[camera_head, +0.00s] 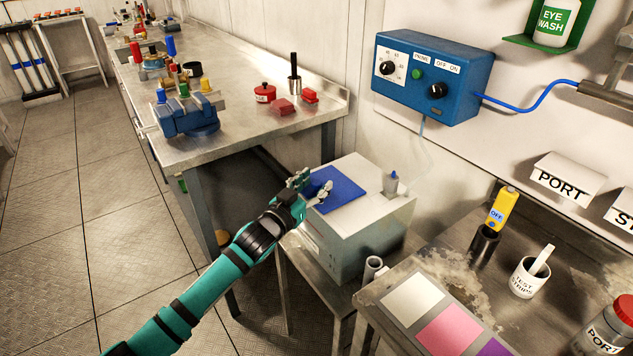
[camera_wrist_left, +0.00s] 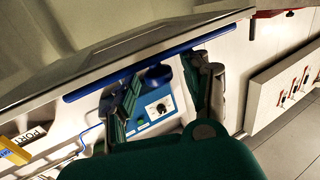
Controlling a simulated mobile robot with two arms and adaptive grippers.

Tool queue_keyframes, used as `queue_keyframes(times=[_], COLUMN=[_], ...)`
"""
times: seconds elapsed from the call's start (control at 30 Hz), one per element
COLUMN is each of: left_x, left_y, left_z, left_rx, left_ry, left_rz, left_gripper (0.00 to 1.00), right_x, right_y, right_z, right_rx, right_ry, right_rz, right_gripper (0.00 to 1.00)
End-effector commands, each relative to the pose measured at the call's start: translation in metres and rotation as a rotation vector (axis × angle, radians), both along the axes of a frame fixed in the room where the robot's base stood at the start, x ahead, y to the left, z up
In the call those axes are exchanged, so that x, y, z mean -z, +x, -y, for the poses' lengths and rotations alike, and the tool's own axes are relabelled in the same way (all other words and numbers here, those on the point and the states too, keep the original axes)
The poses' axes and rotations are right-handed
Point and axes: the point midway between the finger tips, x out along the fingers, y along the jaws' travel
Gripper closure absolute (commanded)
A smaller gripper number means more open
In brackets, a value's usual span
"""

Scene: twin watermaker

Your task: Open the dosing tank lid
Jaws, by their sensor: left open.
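The dosing tank (camera_head: 365,240) is a pale box on a low stand below the blue control box. Its flat blue lid (camera_head: 345,190) lies on top and looks closed. My left gripper (camera_head: 312,186) is open at the lid's left edge, with its fingers over that side. In the left wrist view, which is upside down, the lid (camera_wrist_left: 95,88) shows edge-on. A dark blue knob (camera_wrist_left: 156,76) on it sits between the open fingers of the left gripper (camera_wrist_left: 165,88). I cannot tell whether the fingers touch it. My right gripper is not in view.
A small grey bottle-like fitting (camera_head: 390,183) stands on the tank's top, right of the lid. The blue control box (camera_head: 432,78) hangs on the wall behind. A steel bench (camera_head: 230,140) with a blue vise (camera_head: 188,118) is at left. A test bench (camera_head: 460,265) stands at right.

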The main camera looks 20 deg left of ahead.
Motion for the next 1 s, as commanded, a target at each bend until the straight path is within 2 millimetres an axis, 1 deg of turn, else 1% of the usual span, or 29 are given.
queue_keyframes(times=[0.03,0.13,0.4,0.43,0.8,1.0], left_x=[-0.0007,-0.0004,-0.0001,-0.0001,0.0,0.0002], left_y=[0.0046,0.0091,0.0106,0.0106,0.0103,0.0102], left_z=[0.0017,0.003,0.0033,0.0032,0.0032,0.0032], left_rx=[0.0,0.0,0.0,0.0,0.0,0.0], left_ry=[0.0,0.0,0.0,0.0,0.0,0.0], left_rz=[0.001,0.001,0.0,0.0,0.0,-0.001], left_gripper=[0.52,0.52,0.52,0.53,1.0,1.0], right_x=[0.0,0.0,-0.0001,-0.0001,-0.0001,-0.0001], right_y=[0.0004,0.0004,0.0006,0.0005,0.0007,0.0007], right_z=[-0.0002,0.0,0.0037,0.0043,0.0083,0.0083], right_rx=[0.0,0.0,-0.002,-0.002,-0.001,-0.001], right_ry=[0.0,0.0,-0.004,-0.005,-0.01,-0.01], right_rz=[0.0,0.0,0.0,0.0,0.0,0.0], right_gripper=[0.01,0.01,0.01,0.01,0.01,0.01])
